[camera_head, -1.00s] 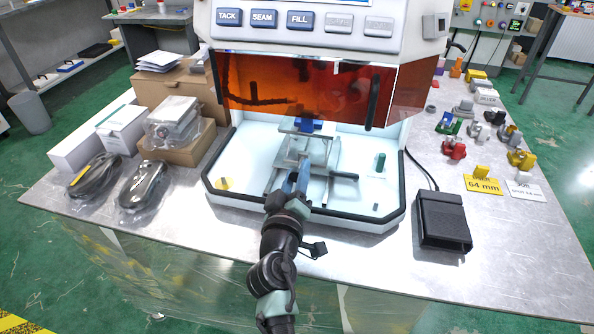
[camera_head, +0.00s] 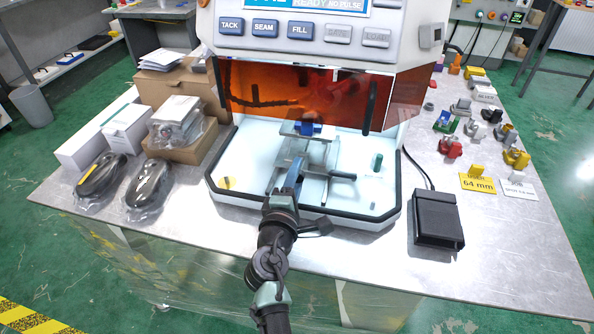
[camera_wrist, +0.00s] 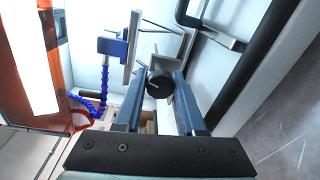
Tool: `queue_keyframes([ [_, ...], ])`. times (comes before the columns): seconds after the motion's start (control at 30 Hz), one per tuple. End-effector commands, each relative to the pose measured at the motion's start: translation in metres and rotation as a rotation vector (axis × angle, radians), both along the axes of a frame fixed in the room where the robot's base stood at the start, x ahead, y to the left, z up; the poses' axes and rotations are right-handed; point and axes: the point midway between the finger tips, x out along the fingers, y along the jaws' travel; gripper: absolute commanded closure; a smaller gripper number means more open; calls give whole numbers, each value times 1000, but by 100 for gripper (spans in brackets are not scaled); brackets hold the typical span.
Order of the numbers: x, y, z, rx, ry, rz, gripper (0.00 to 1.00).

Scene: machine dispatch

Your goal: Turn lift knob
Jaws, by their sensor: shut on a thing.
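The lift knob (camera_wrist: 159,84) is a dark round knob with a pale line on its face. In the wrist view it sits between the two blue-grey fingers of my gripper (camera_wrist: 153,92), which is shut on it. The knob belongs to the metal lift stand (camera_head: 307,155) inside the machine's white tray. In the head view my gripper (camera_head: 291,181) reaches over the tray's front edge to the stand's front, and the knob is hidden there. A blue block (camera_head: 308,130) is at the top of the stand; a blue part (camera_wrist: 113,47) also shows in the wrist view.
An orange shield (camera_head: 300,96) hangs above the tray. A black bar (camera_head: 342,177) juts right of the stand. A dark green post (camera_head: 377,162) stands at the tray's right. The tray's black front rim (camera_head: 340,214) lies under my arm. A black pedal (camera_head: 437,220) sits outside, right.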

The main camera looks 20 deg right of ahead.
Motion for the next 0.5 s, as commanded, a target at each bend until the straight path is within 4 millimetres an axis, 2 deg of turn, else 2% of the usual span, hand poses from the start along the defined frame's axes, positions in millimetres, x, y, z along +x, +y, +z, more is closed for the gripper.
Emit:
queue_keyframes([
  [0.2,0,1,0,-133,91,1,100],
  [0.5,0,1,-1,-239,164,1,100],
])
